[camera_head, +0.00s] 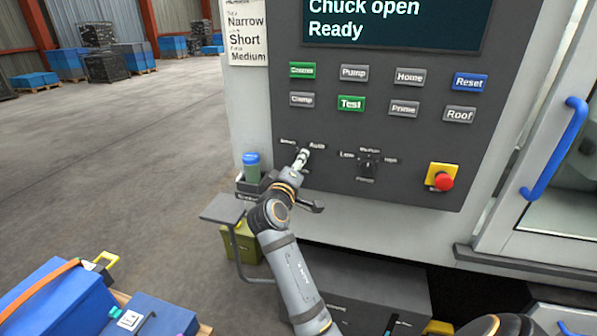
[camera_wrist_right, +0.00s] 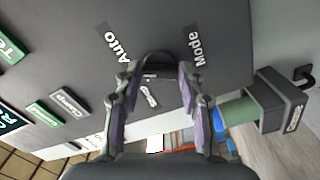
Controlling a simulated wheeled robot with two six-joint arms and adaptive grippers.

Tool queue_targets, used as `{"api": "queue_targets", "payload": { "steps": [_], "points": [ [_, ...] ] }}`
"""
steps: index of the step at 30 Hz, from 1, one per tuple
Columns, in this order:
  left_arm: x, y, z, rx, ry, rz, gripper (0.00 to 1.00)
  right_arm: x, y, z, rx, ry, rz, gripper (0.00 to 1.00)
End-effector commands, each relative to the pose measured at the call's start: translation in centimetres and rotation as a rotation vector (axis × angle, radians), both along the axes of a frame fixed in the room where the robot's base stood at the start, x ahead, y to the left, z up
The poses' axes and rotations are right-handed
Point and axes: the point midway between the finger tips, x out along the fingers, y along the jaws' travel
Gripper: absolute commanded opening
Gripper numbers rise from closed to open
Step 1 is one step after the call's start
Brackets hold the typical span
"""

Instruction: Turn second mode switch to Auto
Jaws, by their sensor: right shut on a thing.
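The mode switch (camera_wrist_right: 158,62) is a dark knob on the grey panel. It sits between the fingers of my right gripper (camera_wrist_right: 158,85) in the right wrist view. The "Auto" label (camera_wrist_right: 115,42) and the "Mode" label (camera_wrist_right: 195,48) lie on either side of it; a third label shows between the fingers. In the head view my right gripper (camera_head: 302,156) reaches the left switch and covers most of it, beside its "Auto" label (camera_head: 317,146). Which way the knob points cannot be told. My left gripper is out of view.
A second knob (camera_head: 369,163) with several labels is to the right, then a red emergency stop (camera_head: 443,182). Button rows and a screen (camera_head: 390,20) reading "Chuck open Ready" are above. A small holder (camera_head: 250,187) with a green, blue-capped bottle (camera_head: 251,168) is left of the gripper.

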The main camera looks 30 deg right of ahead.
Motion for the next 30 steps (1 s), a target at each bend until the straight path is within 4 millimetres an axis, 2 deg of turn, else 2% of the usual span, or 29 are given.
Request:
{"api": "queue_targets", "payload": {
  "steps": [6, 22, 23, 27, 30],
  "points": [
    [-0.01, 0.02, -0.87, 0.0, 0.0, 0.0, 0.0, 0.01, 0.01, -0.06, 0.039, -0.048, 0.0, 0.08],
    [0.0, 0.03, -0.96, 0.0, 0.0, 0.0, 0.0, 0.01, 0.01, 0.08, 0.052, -0.063, 0.0, 0.08],
    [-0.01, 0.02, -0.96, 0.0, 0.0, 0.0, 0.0, 0.01, 0.01, 0.08, 0.052, -0.063, 0.0, 0.43],
    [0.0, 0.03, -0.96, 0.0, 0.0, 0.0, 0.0, 0.01, 0.01, 0.05, 0.052, -0.062, 0.0, 0.62],
    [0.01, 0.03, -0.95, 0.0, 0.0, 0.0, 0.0, 0.01, 0.01, 0.03, 0.052, -0.061, 0.0, 0.62]
  ]
}}
